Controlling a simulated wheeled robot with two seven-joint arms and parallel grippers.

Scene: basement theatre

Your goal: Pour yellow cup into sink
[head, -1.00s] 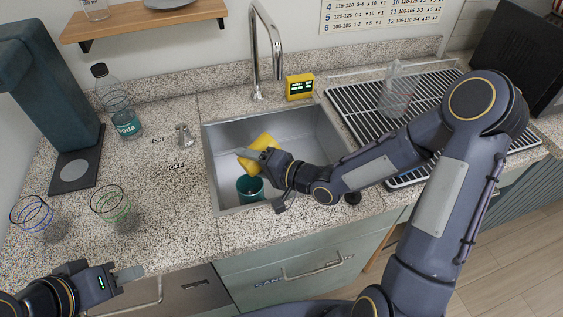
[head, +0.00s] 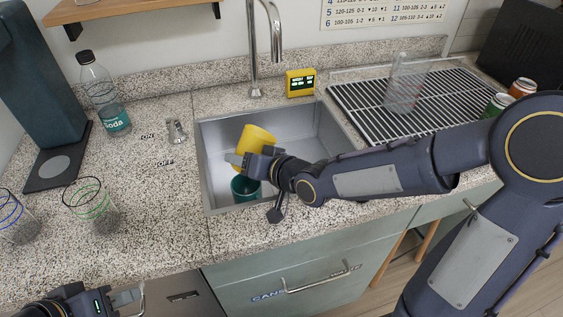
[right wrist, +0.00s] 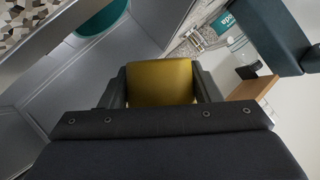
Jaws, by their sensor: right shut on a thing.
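The yellow cup (head: 257,140) is held over the sink (head: 218,190) by my right gripper (head: 247,158). The gripper is shut on the cup, with one finger across its front. The cup is slightly tilted in the head view, and its inside is hidden. In the right wrist view the cup (right wrist: 160,82) sits between both fingers. A teal cup (head: 245,189) stands in the sink below the gripper. No liquid is visible coming out of the yellow cup. My left gripper (head: 125,297) is low at the left, by the counter's front edge, and I cannot tell its opening.
The faucet (head: 253,45) rises behind the sink, with a yellow timer (head: 300,83) beside it. A soda bottle (head: 103,95) and wire-patterned glasses (head: 92,207) stand on the left counter.

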